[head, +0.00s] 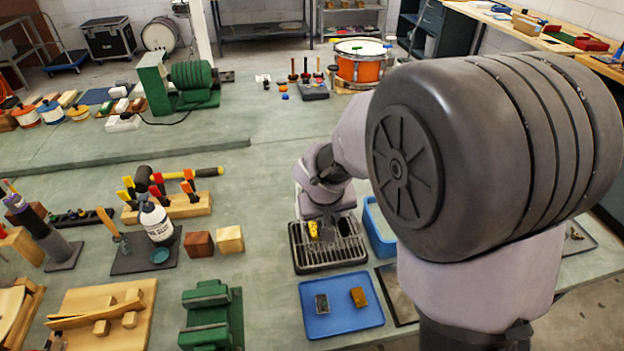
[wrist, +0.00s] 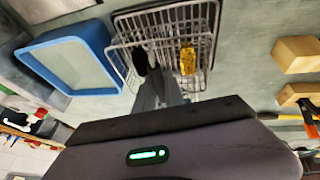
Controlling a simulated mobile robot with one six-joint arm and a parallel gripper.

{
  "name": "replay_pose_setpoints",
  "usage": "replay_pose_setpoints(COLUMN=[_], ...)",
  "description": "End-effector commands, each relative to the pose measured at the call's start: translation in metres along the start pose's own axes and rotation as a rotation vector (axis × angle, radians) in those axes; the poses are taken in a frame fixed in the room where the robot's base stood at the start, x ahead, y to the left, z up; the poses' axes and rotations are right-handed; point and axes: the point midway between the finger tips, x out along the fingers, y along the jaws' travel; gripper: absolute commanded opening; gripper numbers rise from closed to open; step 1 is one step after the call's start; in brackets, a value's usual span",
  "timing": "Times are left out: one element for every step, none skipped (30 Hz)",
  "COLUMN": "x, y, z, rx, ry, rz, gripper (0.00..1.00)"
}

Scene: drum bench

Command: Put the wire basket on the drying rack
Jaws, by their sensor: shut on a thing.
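The wire basket (wrist: 125,32) is a grey wire grid with a small yellow part (wrist: 187,60) inside. In the head view the basket (head: 330,258) shows as a dark wire frame below my gripper. My gripper (wrist: 148,62) points down into the basket and is shut on it; the exact grip point is hard to see. I cannot tell whether the basket is lifted or rests on something. I cannot clearly make out the drying rack apart from the basket's wires.
A blue tub (wrist: 107,45) stands beside the basket, and shows partly behind my arm in the head view (head: 381,240). A blue tray (head: 342,323) with two small pieces lies in front. A dark flat tray (head: 398,294) is beside it. Wooden blocks (head: 229,239) stand to the left.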

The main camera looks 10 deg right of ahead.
Motion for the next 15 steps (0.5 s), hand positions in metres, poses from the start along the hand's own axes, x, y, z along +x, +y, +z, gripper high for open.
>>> replay_pose_setpoints(x=[0.003,0.004,0.006,0.009,0.013,0.02,0.026,0.032,0.038,0.041,0.041,0.04,0.038,0.038,0.038], y=[-0.001,-0.002,-0.002,-0.003,-0.004,-0.005,-0.006,-0.008,-0.009,-0.01,-0.01,-0.009,-0.009,-0.009,-0.009], z=[-0.006,-0.009,-0.011,-0.011,-0.01,-0.007,-0.004,-0.002,0.001,0.002,0.002,0.001,0.001,0.001,0.001], rx=[0.0,-0.001,-0.001,-0.001,-0.001,-0.001,-0.001,-0.001,-0.001,-0.001,-0.001,0.0,0.0,0.0,0.0], ry=[0.0,0.0,0.001,0.0,-0.001,-0.002,-0.002,-0.002,-0.001,-0.001,0.0,0.0,0.001,0.001,0.001], rz=[0.0,0.0,0.0,0.0,0.0,0.0,0.0,0.0,0.0,0.0,0.0,0.0,0.0,0.0,0.0], gripper=[0.0,0.0,0.0,0.0,0.0,0.0,0.0,0.0,0.0,0.0,0.0,0.0,0.0,0.0,0.0])
